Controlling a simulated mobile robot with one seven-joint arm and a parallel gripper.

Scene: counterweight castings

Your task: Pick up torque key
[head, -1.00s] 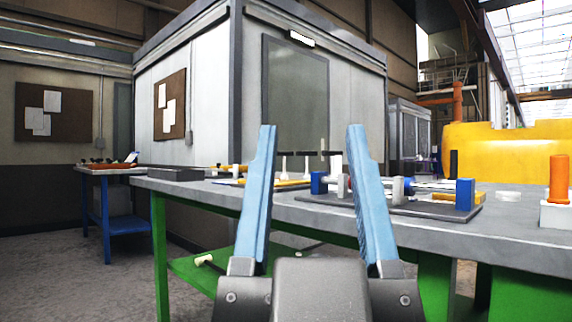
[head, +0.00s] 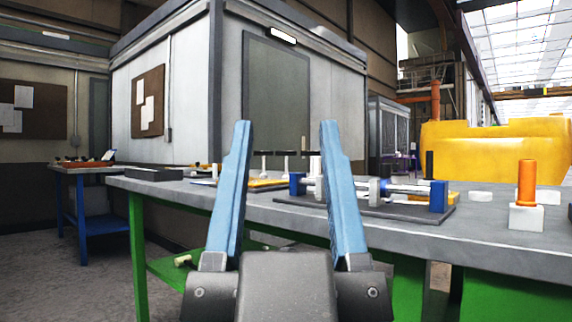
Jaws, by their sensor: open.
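My gripper (head: 285,128) is open, its two blue fingers pointing up and forward in front of the near edge of the grey-topped workbench (head: 400,226). Nothing is between the fingertips. Behind the fingers, small T-shaped tools with dark crossbars (head: 285,153) and pale stems stand on the bench, apart from the gripper. One of these may be the torque key, but they are too small to tell. The left and right fingers hide parts of the bench top.
A fixture with blue end blocks (head: 438,196) and pale rods sits on a dark plate. An orange cylinder (head: 527,183) stands on a white block at the right. A second bench with blue legs (head: 82,206) is at the left. Grey floor (head: 80,275) is open there.

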